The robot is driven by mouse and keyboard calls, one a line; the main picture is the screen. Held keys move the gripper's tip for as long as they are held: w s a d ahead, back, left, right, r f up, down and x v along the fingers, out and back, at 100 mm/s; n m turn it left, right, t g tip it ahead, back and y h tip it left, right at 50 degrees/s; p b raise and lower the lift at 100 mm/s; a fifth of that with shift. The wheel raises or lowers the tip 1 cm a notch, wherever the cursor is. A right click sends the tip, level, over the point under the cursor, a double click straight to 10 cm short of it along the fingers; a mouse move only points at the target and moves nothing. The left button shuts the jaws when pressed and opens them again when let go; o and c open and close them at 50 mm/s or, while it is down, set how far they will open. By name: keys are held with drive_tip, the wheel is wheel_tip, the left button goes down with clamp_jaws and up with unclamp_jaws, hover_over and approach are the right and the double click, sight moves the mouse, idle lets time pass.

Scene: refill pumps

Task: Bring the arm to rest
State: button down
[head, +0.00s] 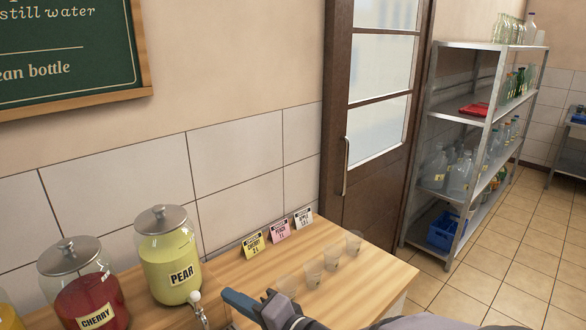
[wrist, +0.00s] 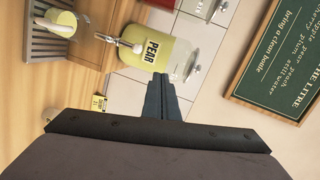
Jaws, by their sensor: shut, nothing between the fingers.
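My gripper (head: 232,297) is at the bottom of the head view, just right of the pear jar's tap and above the wooden counter. Its fingers are shut with nothing between them; they also show shut in the wrist view (wrist: 157,88). The glass jar of pale yellow liquid labelled PEAR (head: 168,255) stands left of my gripper. In the sideways wrist view the PEAR jar (wrist: 170,52) appears just beyond the fingertips.
A red CHERRY jar (head: 90,300) stands left. Price cards (head: 281,231) and several clear cups (head: 333,258) are on the counter (head: 385,280). In the wrist view a vessel of yellow liquid (wrist: 62,18) is at a slatted tray (wrist: 42,48). A metal shelf (head: 470,118) stands right.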

drive_tip(key=d+f+n+g+h, duration=0.3)
drive_tip(key=d+f+n+h, duration=0.6)
drive_tip(key=d+f, duration=0.55)
drive_tip(key=s+d+f+g+h, duration=0.2)
drive_tip(key=s+d+g, duration=0.25)
drive_tip(key=s, duration=0.45)
drive_tip(key=s+d+f+g+h, duration=0.3)
drive_tip(key=s+d, duration=0.2)
drive_tip(key=s, duration=0.4)
drive_tip(key=shift+w+d+r+m+t+y, duration=0.15)
drive_tip(key=shift+w+d+r+m, duration=0.15)
drive_tip(key=shift+d+r+m, duration=0.25)
drive_tip(key=shift+w+d+r+m+t+y, duration=0.1)
drive_tip(key=shift+w+d+r+m+y, duration=0.25)
drive_tip(key=shift+d+m, duration=0.4)
drive_tip(key=shift+w+d+r+m+t, duration=0.1)
drive_tip(key=shift+w+d+r+m, duration=0.1)
drive_tip(key=shift+d+r+m, duration=0.4)
drive_tip(key=shift+d+f, duration=0.1)
